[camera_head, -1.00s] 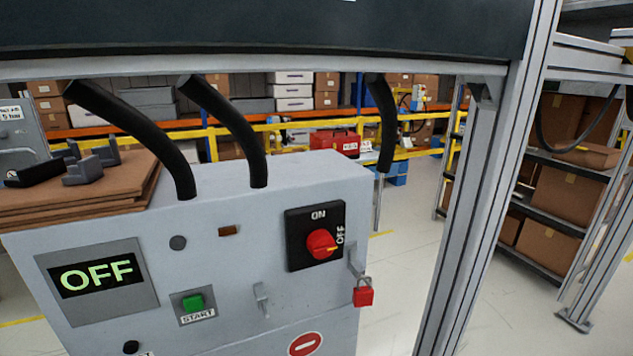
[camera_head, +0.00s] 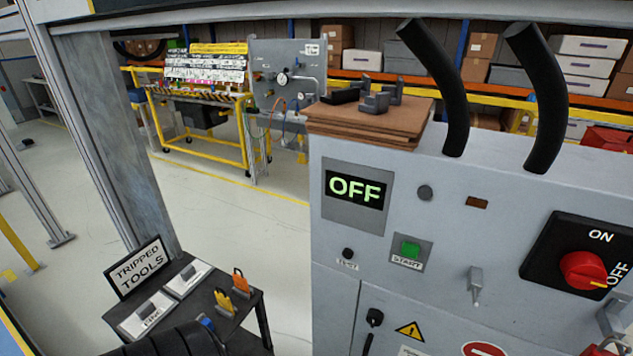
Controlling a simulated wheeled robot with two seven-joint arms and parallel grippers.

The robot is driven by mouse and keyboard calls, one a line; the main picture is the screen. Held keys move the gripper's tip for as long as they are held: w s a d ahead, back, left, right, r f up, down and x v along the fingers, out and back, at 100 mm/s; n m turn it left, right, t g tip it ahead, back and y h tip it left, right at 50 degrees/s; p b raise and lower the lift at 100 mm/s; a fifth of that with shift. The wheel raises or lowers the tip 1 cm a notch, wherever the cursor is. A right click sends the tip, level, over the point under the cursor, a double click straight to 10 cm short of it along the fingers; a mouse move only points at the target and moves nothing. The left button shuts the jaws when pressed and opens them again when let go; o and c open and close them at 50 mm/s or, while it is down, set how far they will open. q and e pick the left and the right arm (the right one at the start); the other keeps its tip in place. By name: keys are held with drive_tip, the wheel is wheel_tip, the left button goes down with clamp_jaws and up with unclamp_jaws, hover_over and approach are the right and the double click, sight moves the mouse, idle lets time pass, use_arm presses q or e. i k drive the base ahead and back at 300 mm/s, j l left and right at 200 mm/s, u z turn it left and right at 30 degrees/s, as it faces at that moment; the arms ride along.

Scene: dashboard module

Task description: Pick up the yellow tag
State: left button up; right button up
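A yellow tag (camera_head: 223,303) stands near the right side of a small dark table (camera_head: 262,309) at the lower left. An orange tag (camera_head: 240,281) stands just behind it and to its right. Both tags are small here, and their lower parts are hard to make out. Neither of my grippers can be made out in the view.
A "TRIPPED TOOLS" sign (camera_head: 139,267) stands at the table's back left. White cards (camera_head: 187,279) lie on the table. A dark ridged shape covers its front. A grey control cabinet (camera_head: 440,220) with an OFF display stands to the right. Open floor (camera_head: 230,215) lies behind the table.

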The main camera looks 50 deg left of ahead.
sight(224, 302)
drive_tip(key=u, duration=2.3)
drive_tip(key=l+z, duration=0.2)
drive_tip(key=l, duration=0.4)
